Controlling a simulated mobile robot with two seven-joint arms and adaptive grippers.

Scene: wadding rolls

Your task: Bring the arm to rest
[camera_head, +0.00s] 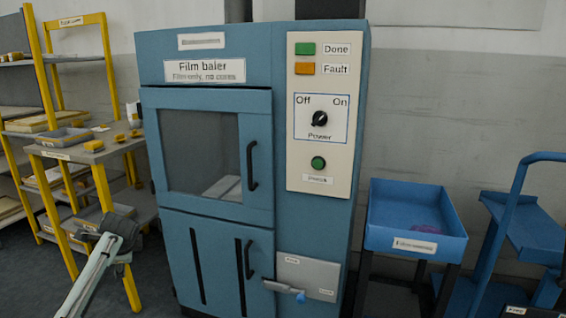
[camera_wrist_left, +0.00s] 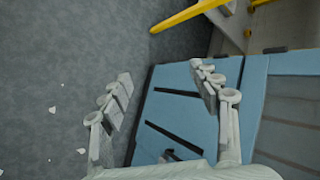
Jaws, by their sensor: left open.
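My left arm (camera_head: 90,280) comes in at the lower left of the head view, in front of the yellow-framed shelving and left of the blue film baler (camera_head: 205,208). In the left wrist view my left gripper (camera_wrist_left: 163,82) has its two fingers spread wide apart. Nothing is between them. The grey floor and the baler's lower blue door (camera_wrist_left: 185,110) lie beyond the fingers, and I see no contact with either. My right gripper is in neither view.
The baler's doors look closed, and a blue-tipped lever (camera_head: 300,297) sticks out low on its front. A blue bin (camera_head: 415,240) and a blue trolley (camera_head: 530,230) stand to the right. Yellow-framed shelving (camera_head: 103,190) holds trays at left. Small pale scraps (camera_wrist_left: 52,110) lie on open floor.

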